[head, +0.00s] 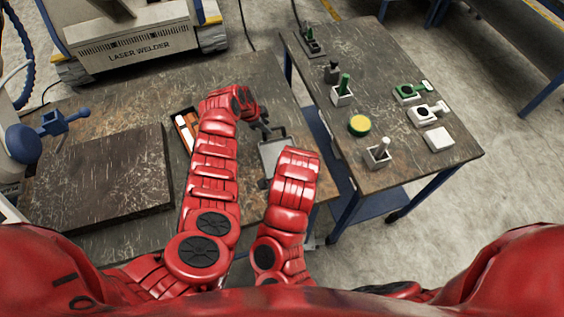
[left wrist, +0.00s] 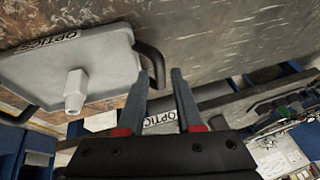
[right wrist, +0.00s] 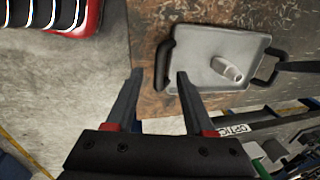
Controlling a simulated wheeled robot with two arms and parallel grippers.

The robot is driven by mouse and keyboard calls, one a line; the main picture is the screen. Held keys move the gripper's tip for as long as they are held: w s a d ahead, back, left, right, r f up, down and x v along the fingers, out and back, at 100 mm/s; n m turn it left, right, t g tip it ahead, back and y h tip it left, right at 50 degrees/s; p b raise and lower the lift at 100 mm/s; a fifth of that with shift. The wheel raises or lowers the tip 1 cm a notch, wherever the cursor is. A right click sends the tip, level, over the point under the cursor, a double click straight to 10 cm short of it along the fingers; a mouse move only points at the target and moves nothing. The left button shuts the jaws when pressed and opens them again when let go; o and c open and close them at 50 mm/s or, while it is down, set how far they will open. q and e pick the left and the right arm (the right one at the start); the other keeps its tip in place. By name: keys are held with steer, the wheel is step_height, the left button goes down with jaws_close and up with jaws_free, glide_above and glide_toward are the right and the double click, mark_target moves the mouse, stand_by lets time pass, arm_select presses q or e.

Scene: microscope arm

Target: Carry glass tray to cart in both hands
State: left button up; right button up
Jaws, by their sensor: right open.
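The glass tray (head: 273,151) is a shallow grey tray with black handles at opposite ends, lying on the worn workbench. It also shows in the left wrist view (left wrist: 100,92) and the right wrist view (right wrist: 208,78), with a pale upright piece (right wrist: 227,69) on it. My left gripper (head: 264,130) is at its far handle; in the left wrist view its spread fingertips (left wrist: 162,74) are close to that handle (left wrist: 152,62). In the right wrist view my right gripper's spread fingertips (right wrist: 160,73) are at the near handle (right wrist: 162,66). My right arm hides that gripper in the head view.
The cart (head: 325,90) stands right of the workbench (head: 90,112). It carries green and white fixtures, a yellow round piece (head: 359,125) and a white block (head: 438,138). Its middle has some bare room. A dark slab (head: 100,180) lies at the bench's left.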

mark_target(271, 128)
arm_select(q)
steer(key=shift+x, duration=1.9)
arm_select(e)
steer(key=shift+w+f, duration=0.15)
steer(key=shift+f, duration=0.75)
steer(key=shift+w+f, duration=0.15)
steer(key=shift+f, duration=0.75)
arm_select(q)
steer(key=shift+d+f, duration=0.15)
arm_select(e)
steer(key=shift+a+f, duration=0.1)
steer(key=shift+f, duration=0.2)
steer(key=shift+w, duration=0.1)
arm_select(q)
steer(key=c, duration=0.4)
arm_select(e)
steer(key=c, duration=0.4)
arm_select(q)
jaws_close()
arm_select(e)
jaws_close()
